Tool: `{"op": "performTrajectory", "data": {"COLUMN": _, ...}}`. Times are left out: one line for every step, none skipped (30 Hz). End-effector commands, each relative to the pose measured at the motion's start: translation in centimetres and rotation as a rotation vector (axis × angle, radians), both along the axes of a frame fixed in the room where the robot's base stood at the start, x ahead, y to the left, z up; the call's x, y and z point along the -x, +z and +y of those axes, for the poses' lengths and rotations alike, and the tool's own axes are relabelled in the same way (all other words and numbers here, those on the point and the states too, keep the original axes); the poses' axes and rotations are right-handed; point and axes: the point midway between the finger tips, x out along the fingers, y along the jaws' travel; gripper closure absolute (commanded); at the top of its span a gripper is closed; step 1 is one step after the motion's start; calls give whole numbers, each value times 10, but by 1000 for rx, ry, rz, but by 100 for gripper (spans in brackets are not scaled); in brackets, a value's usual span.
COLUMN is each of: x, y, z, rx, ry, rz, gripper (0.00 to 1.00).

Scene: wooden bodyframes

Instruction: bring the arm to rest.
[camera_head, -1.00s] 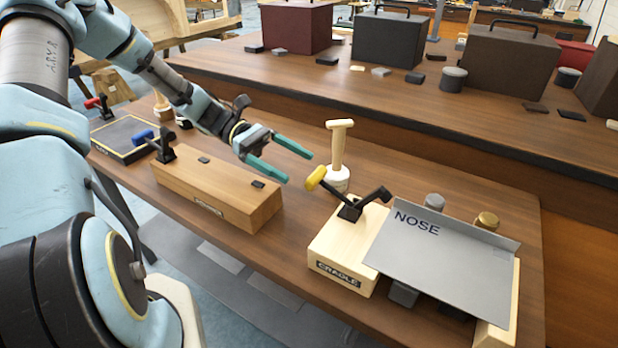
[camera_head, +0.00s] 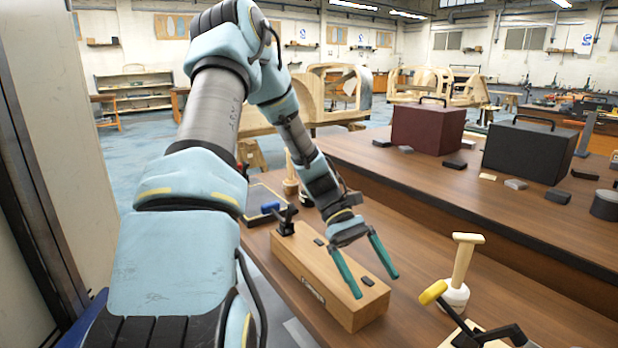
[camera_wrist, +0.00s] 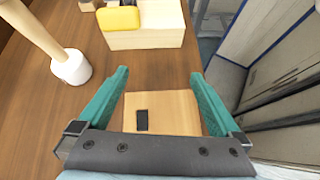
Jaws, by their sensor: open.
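My gripper (camera_head: 371,266) has two teal fingers spread apart with nothing between them. In the head view it hangs above the right end of a long wooden block (camera_head: 318,282) on the bench. In the wrist view the open fingers of my gripper (camera_wrist: 160,88) frame the end of that wooden block (camera_wrist: 175,108), with a small dark pad on its top. The fingers look clear of the block, though the exact gap is hard to tell.
A white-based mallet (camera_head: 455,292) stands upright right of my gripper. A yellow-handled clamp (camera_head: 434,292) is near it on a pale block, partly cut off. A maroon case (camera_head: 428,126) and a dark case (camera_head: 528,151) stand on the farther bench.

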Motion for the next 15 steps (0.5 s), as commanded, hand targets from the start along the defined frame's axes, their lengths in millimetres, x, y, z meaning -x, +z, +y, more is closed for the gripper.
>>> {"op": "performTrajectory", "data": {"x": 0, "y": 1, "z": 18, "rx": -36, "ry": -28, "rz": -100, "gripper": 0}}
{"op": "performTrajectory", "data": {"x": 0, "y": 0, "z": 29, "rx": -53, "ry": -47, "rz": -159, "gripper": 0}}
{"op": "performTrajectory", "data": {"x": -2, "y": 0, "z": 44, "rx": -76, "ry": -73, "rz": -237, "gripper": 0}}
{"op": "performTrajectory", "data": {"x": -3, "y": 1, "z": 56, "rx": -92, "ry": -93, "rz": -293, "gripper": 0}}
{"op": "performTrajectory", "data": {"x": -4, "y": 2, "z": 67, "rx": -108, "ry": -114, "rz": -351, "gripper": 0}}
{"op": "performTrajectory", "data": {"x": -6, "y": 4, "z": 82, "rx": -128, "ry": -143, "rz": -423, "gripper": 0}}
{"op": "performTrajectory", "data": {"x": -7, "y": 7, "z": 93, "rx": -141, "ry": -165, "rz": -478, "gripper": 0}}
{"op": "performTrajectory", "data": {"x": -9, "y": 10, "z": 104, "rx": -154, "ry": -188, "rz": -532, "gripper": 0}}
{"op": "performTrajectory", "data": {"x": -10, "y": 15, "z": 118, "rx": -171, "ry": -219, "rz": -604, "gripper": 0}}
{"op": "performTrajectory", "data": {"x": -11, "y": 19, "z": 129, "rx": -183, "ry": -242, "rz": -655, "gripper": 0}}
{"op": "performTrajectory", "data": {"x": -12, "y": 23, "z": 139, "rx": -194, "ry": -264, "rz": -705, "gripper": 0}}
{"op": "performTrajectory", "data": {"x": -12, "y": 29, "z": 151, "rx": -209, "ry": -295, "rz": -769, "gripper": 0}}
{"op": "performTrajectory", "data": {"x": -13, "y": 33, "z": 159, "rx": -217, "ry": -319, "rz": -814, "gripper": 0}}
{"op": "performTrajectory", "data": {"x": -12, "y": 37, "z": 167, "rx": -225, "ry": -338, "rz": -855, "gripper": 0}}
{"op": "performTrajectory", "data": {"x": -12, "y": 42, "z": 176, "rx": -235, "ry": -365, "rz": -906, "gripper": 0}}
